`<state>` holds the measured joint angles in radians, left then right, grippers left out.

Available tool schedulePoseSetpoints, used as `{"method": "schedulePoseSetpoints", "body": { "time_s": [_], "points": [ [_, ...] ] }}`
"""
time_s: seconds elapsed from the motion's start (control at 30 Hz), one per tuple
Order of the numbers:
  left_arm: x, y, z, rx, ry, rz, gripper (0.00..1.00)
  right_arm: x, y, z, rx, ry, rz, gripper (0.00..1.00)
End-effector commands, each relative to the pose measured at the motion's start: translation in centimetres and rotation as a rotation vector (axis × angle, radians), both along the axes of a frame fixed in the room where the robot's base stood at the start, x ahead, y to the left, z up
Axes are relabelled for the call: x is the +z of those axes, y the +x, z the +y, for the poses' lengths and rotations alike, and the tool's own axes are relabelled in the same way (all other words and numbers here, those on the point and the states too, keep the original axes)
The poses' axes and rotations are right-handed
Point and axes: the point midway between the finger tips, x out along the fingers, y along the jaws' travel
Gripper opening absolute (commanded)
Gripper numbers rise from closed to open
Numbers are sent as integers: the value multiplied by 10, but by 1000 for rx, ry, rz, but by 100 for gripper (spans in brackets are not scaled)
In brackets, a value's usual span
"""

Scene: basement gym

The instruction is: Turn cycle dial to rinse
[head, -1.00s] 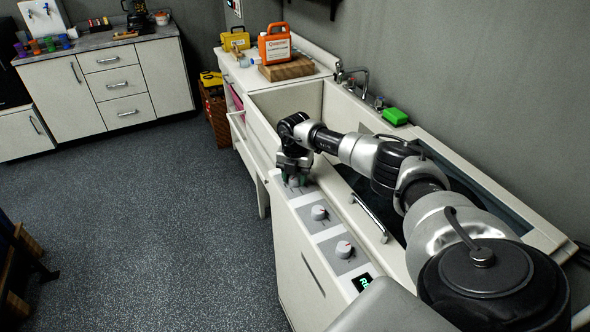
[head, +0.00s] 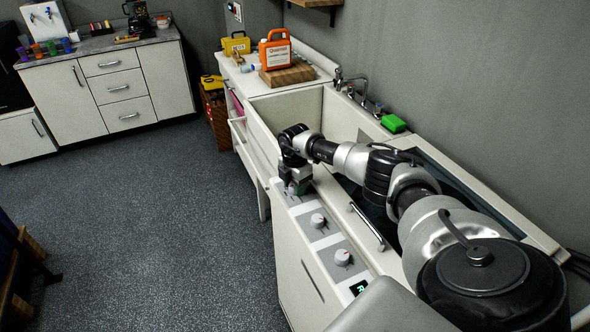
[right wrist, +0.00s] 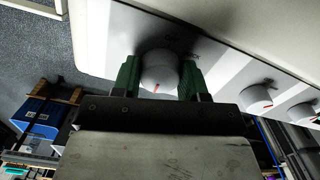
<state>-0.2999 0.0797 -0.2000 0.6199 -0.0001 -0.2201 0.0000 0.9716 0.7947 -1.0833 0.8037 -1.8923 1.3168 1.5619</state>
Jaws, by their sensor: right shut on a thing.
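The machine's control panel (head: 327,241) carries a row of white dials with red pointer marks. My right gripper (head: 296,187) is at the far dial, which it mostly hides in the head view. In the right wrist view this dial (right wrist: 159,70) sits between the green fingers of my right gripper (right wrist: 160,78), which is shut on it. Its red mark (right wrist: 156,88) points toward the gripper's palm. The middle dial (head: 318,220) and the near dial (head: 342,257) are free. I cannot read which dial is the cycle dial. My left gripper is not in view.
A small lit display (head: 359,287) is at the panel's near end. A handle (head: 367,226) stands on the machine's top beside the dials. A sink (head: 290,112) lies beyond, with an orange jug (head: 275,52) on a wooden block. The floor at left is clear.

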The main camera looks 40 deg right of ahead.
Motion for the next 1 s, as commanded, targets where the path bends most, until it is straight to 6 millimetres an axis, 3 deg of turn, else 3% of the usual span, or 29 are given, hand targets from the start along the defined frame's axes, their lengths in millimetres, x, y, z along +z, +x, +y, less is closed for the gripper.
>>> {"method": "schedulePoseSetpoints", "body": {
  "time_s": [0.37,0.4,0.53,0.83,1.0],
  "points": [
    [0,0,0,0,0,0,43,1,1,-1,-5,-2,-5,20],
    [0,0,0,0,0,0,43,1,1,-1,-5,-2,-5,48],
    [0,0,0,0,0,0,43,1,1,-1,-4,-1,-3,68],
    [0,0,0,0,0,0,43,2,0,0,-3,0,-2,69],
    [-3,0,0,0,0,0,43,20,1,-2,-3,-1,-5,69]
  ]
}}
